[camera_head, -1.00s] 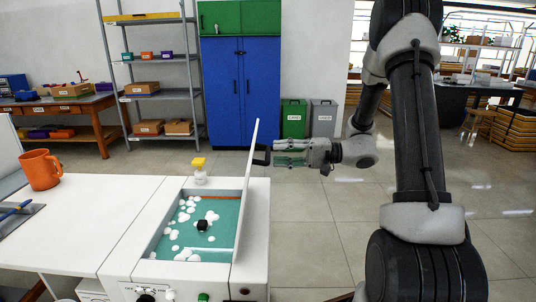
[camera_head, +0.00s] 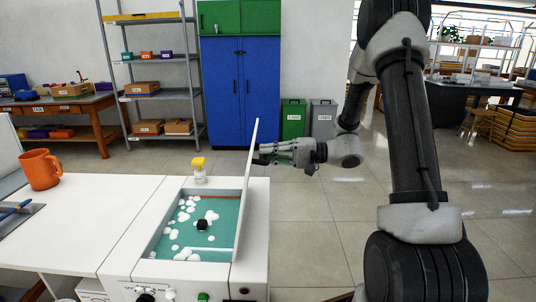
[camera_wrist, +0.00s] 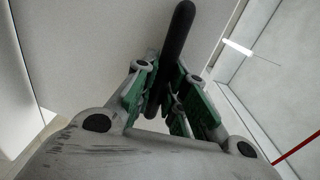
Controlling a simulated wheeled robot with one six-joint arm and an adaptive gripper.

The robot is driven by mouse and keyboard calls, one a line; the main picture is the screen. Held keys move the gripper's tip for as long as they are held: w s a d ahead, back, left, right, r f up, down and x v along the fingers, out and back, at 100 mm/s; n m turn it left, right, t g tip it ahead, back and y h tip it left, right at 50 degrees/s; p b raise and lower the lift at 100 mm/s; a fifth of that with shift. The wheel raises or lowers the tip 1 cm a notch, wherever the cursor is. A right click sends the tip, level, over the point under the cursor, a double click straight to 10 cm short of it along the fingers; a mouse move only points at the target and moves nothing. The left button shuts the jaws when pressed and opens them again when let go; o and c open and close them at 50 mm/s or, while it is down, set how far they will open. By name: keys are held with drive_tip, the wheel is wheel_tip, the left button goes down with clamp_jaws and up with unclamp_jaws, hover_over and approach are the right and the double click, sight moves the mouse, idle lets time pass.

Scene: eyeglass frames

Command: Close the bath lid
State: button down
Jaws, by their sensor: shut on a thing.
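The bath lid (camera_head: 245,196) is a white panel standing almost upright on the right edge of the bath (camera_head: 172,228). The bath holds green liquid with white foam and a small black object (camera_head: 202,224). My gripper (camera_head: 268,154) is at the outer right side of the lid, near its top. In the wrist view my gripper (camera_wrist: 165,92) is shut on the black lid handle (camera_wrist: 181,30), with its green pads on both sides of the bar. The lid's white outer face (camera_wrist: 90,45) fills the left of that view. The handle is mostly hidden in the head view.
A bottle with a yellow cap (camera_head: 199,172) stands behind the bath. An orange mug (camera_head: 40,169) is on the white counter (camera_head: 90,215) at left. Green and grey bins (camera_head: 308,118) stand on the floor behind. The floor right of the bath is clear.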

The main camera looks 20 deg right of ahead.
drive_tip(key=w+a+f+g+h, duration=0.1)
drive_tip(key=w+a+g+h, duration=0.3)
drive_tip(key=a, duration=0.6)
drive_tip(key=w+a+f+t+h, duration=0.1)
drive_tip(key=w+a+h, duration=0.1)
drive_tip(key=a+h, duration=0.6)
drive_tip(key=w+a+f+g+h, duration=0.2)
drive_tip(key=w+a+f+h, duration=0.2)
drive_tip(key=a+f, duration=0.9)
wheel_tip(320, 180, down, 3)
drive_tip(key=shift+f+g+h, duration=0.2)
drive_tip(key=shift+g+h, duration=0.2)
drive_tip(key=shift+h, duration=0.5)
drive_tip(key=c, duration=1.5)
unclamp_jaws()
drive_tip(key=shift+d+r, duration=0.1)
drive_tip(key=shift+o, duration=0.2)
